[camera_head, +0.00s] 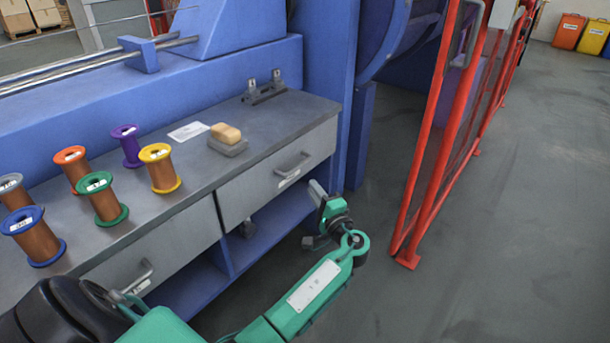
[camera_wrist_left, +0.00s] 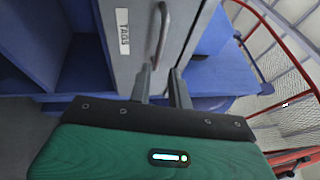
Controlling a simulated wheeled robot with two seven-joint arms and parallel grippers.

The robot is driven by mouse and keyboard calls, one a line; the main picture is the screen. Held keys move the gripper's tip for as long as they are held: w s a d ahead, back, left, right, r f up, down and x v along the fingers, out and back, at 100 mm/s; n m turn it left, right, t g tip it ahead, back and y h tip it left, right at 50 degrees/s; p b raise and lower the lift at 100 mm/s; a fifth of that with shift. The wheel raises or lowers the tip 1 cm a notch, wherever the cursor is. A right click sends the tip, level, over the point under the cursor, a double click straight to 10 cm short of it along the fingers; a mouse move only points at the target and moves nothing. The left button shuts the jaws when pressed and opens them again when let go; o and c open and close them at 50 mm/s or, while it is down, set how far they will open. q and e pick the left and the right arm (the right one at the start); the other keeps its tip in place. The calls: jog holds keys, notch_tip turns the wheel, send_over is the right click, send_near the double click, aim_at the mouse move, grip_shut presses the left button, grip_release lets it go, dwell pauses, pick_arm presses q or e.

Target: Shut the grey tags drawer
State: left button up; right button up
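The grey tags drawer (camera_head: 262,190) is the right-hand drawer under the grey worktop. Its bar handle (camera_head: 293,163) is on the front. In the left wrist view the drawer front (camera_wrist_left: 138,60) shows a white TAGS label (camera_wrist_left: 123,31) beside the handle (camera_wrist_left: 161,30). I cannot tell how far the drawer stands out. My left gripper (camera_head: 318,192) is low in front of the drawer's right end. Its two fingers (camera_wrist_left: 161,88) are apart with nothing held between them, close to the drawer front; contact is unclear. My right gripper is not in view.
A second grey drawer (camera_head: 160,252) is to the left. Several wire spools, a card (camera_head: 188,131) and a yellowish block (camera_head: 226,133) on a grey base stand on the worktop (camera_head: 262,128). A red fence (camera_head: 430,190) rises right of my arm. Open floor lies beyond it.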

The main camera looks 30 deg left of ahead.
pick_arm(q)
jog(key=v, duration=0.2)
jog(key=shift+s+d+f, duration=0.1)
jog(key=shift+s+d, duration=0.05)
jog(key=shift+d, duration=0.2)
